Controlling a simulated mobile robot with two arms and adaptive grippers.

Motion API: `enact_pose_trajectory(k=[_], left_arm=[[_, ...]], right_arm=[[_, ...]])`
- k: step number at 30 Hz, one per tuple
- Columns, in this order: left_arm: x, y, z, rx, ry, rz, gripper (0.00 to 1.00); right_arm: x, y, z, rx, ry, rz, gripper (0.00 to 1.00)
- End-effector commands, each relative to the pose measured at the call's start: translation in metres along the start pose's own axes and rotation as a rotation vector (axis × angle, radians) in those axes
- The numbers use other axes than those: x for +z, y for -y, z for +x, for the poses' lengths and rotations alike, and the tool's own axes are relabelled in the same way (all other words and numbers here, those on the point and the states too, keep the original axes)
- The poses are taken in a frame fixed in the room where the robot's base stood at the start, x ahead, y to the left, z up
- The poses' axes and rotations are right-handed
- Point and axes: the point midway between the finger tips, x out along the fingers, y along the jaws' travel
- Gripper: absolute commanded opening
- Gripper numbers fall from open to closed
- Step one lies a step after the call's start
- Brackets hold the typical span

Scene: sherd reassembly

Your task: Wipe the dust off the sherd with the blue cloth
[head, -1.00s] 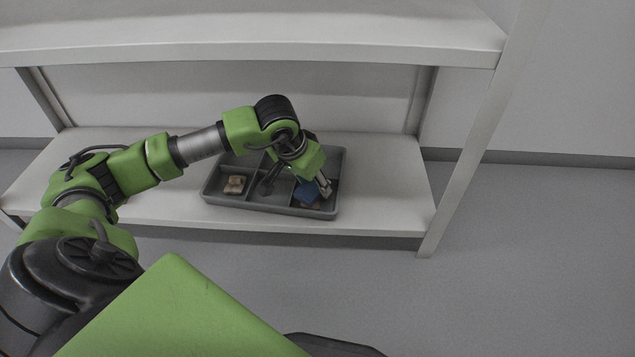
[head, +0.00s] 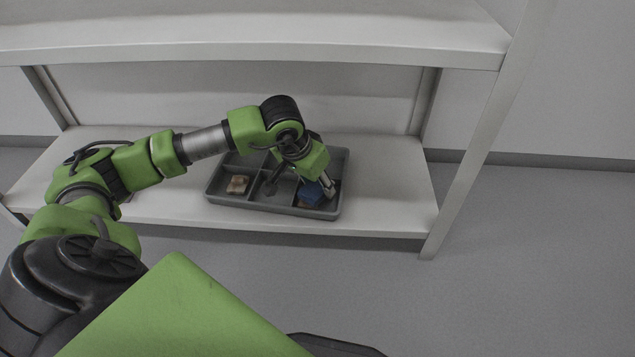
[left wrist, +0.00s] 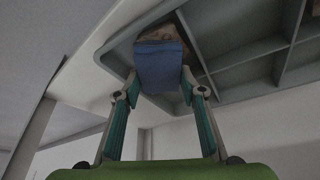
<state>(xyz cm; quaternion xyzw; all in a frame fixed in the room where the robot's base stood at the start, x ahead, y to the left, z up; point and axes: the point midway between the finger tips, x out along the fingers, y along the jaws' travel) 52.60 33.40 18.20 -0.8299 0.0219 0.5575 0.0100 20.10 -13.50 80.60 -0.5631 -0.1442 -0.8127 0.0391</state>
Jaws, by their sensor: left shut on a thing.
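My left gripper (head: 327,188) reaches down into the front right compartment of a grey divided tray (head: 270,208). It is shut on the blue cloth (head: 311,194). In the left wrist view the fingertips (left wrist: 160,90) pinch the near edge of the cloth (left wrist: 160,66). A brown sherd (left wrist: 158,33) shows past the cloth's far edge in the same compartment. The cloth covers part of it and seems to lie against it; the contact itself is hidden. In the head view only a small brown bit of this sherd (head: 303,204) shows. My right gripper is not in view.
A second, beige-brown sherd (head: 237,184) lies in the left compartment. The tray stands near the front edge of the lower shelf (head: 390,190). The upper shelf (head: 250,42) hangs above, and a shelf post (head: 470,170) stands to the right. Thin dividers separate the compartments.

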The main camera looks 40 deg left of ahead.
Motion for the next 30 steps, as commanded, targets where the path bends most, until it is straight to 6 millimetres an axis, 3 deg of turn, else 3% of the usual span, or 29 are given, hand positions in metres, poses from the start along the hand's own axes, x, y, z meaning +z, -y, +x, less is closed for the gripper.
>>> enact_pose_trajectory(k=[6,17,30], left_arm=[[-0.006,-0.010,0.003,0.002,0.000,0.001,0.16],[0.004,0.005,0.000,0.000,0.002,0.001,0.16],[-0.006,-0.010,0.003,0.001,0.001,0.000,0.16]], right_arm=[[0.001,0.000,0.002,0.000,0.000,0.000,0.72],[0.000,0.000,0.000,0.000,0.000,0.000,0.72],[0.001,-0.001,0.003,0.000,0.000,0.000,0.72]])
